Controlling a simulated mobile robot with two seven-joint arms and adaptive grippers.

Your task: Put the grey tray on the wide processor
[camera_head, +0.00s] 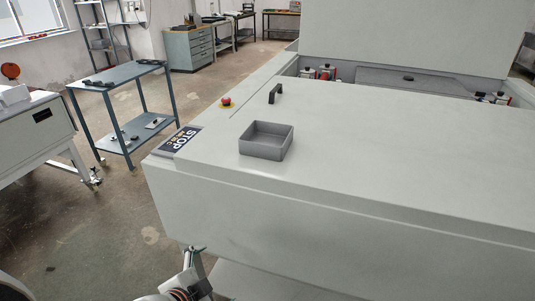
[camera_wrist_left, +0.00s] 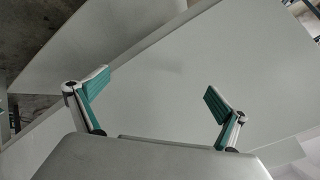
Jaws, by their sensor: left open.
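The grey tray (camera_head: 266,146) is an open, square, empty box. It sits upright on the pale top of the wide processor (camera_head: 390,160), near its front left corner. My left gripper (camera_wrist_left: 155,92) is open, with its two green-padded fingers wide apart and nothing between them. In the left wrist view a plain pale panel fills the space past the fingers, and the tray does not show there. In the head view part of my arm shows at the bottom edge, below the processor's top and well apart from the tray. My right gripper is not in view.
A black handle (camera_head: 275,94), a red button (camera_head: 226,102) and a STOP sign (camera_head: 180,139) are on the processor near the tray. Its top right of the tray is clear.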

